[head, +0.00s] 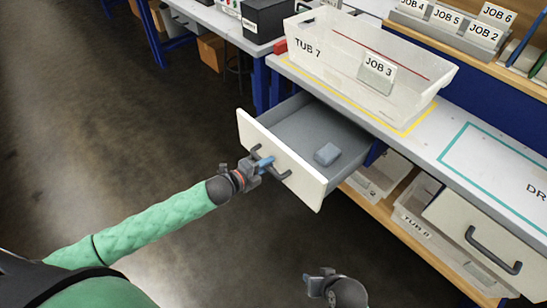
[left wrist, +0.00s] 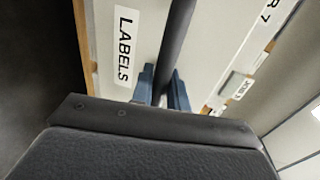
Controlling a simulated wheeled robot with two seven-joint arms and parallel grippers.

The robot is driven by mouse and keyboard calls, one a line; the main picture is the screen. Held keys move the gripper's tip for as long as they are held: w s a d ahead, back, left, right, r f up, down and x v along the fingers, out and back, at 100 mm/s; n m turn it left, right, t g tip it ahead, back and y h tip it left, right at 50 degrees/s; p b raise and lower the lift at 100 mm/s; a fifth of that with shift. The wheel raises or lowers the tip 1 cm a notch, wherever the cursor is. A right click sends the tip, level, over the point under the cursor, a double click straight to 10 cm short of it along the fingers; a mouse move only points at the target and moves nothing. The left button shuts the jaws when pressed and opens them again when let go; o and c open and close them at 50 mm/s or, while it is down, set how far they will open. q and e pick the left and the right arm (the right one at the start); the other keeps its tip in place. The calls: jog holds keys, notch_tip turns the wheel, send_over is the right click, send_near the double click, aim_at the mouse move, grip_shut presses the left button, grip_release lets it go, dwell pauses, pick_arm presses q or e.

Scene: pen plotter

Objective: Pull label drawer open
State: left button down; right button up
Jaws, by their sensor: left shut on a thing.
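The label drawer (head: 312,183) under the bench stands pulled out, with its grey inside showing and a small grey-blue block (head: 327,154) lying in it. Its front faces me and carries a dark bar handle (head: 285,175). My left gripper (head: 264,164) is at that handle, its blue fingers shut on it. In the left wrist view the blue fingers (left wrist: 161,88) sit on both sides of the dark handle bar (left wrist: 176,45), beside a "LABELS" sign (left wrist: 124,45) on the drawer front. My right gripper (head: 320,283) is low in the head view, away from the drawer; its fingertips are unclear.
A clear tub marked TUB 7 (head: 340,62) with a JOB 3 card stands on the bench above the drawer. A second, closed drawer with a dark handle (head: 492,252) is at the right. A lower shelf (head: 395,226) holds clear tubs. The floor at left is open.

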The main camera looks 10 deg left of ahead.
pick_arm(q)
jog(key=shift+s+a, duration=0.2)
pick_arm(e)
jog(key=shift+r, duration=0.25)
pick_arm(q)
jog(key=c, duration=1.4)
grip_release()
pick_arm(e)
jog(key=shift+s, duration=0.1)
